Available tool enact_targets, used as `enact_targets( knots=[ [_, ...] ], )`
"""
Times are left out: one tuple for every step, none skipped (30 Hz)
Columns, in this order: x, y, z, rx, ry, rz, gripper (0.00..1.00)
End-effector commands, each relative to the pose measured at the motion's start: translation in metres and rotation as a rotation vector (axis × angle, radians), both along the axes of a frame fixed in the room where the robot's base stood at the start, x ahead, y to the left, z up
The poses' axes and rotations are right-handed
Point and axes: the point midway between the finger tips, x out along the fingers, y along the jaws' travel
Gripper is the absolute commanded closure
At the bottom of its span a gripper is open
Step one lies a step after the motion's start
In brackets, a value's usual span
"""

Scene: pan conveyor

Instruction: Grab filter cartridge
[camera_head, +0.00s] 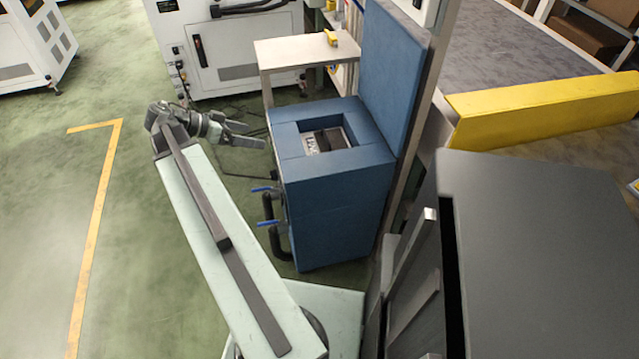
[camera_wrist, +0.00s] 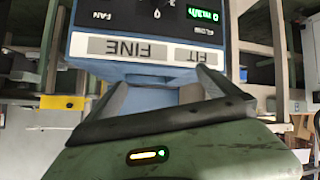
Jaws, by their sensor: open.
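A blue box-shaped unit (camera_head: 335,215) with an open recess in its top stands right of my gripper (camera_head: 258,135). In the recess lies a dark item with a pale printed part (camera_head: 325,140); it may be the filter cartridge, but I cannot tell for sure. My gripper is open and empty, reaching toward the unit's left side near its top edge, apart from it as far as I can see. In the wrist view a blue panel (camera_wrist: 150,75) with upside-down labels reading FINE and FIT and a green display lies beyond my open gripper (camera_wrist: 160,92).
Blue-handled valves (camera_head: 266,222) and dark hoses stick out from the unit's left side. A pale metal stand (camera_head: 290,50) is behind it, and a tall blue panel (camera_head: 390,60) rises at its right back. Green floor (camera_head: 60,200) is clear to the left.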

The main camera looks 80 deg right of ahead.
Motion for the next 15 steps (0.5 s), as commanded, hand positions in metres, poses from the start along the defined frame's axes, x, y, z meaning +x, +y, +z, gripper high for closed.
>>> enact_targets(
  knots=[
    [-0.032, -0.018, -0.020, -0.091, 0.010, -0.102, 0.00],
    [-0.047, -0.025, -0.019, -0.142, 0.016, -0.149, 0.00],
    [-0.063, -0.032, -0.017, -0.199, 0.023, -0.200, 0.00],
    [-0.073, -0.035, -0.015, -0.233, 0.026, -0.230, 0.00],
    [-0.080, -0.038, -0.013, -0.260, 0.030, -0.251, 0.00],
    [-0.087, -0.040, -0.011, -0.285, 0.034, -0.272, 0.00],
    [-0.090, -0.042, -0.009, -0.299, 0.035, -0.282, 0.00],
    [-0.092, -0.042, -0.008, -0.307, 0.036, -0.288, 0.00],
    [-0.093, -0.042, -0.006, -0.311, 0.037, -0.290, 0.00],
    [-0.093, -0.042, -0.005, -0.312, 0.036, -0.290, 0.00],
    [-0.093, -0.042, -0.005, -0.311, 0.036, -0.290, 0.00],
    [-0.095, -0.043, -0.006, -0.311, 0.035, -0.289, 0.00],
    [-0.097, -0.044, -0.008, -0.310, 0.036, -0.289, 0.00],
    [-0.099, -0.045, -0.010, -0.309, 0.036, -0.290, 0.00],
    [-0.104, -0.046, -0.013, -0.309, 0.036, -0.290, 0.00]
  ],
)
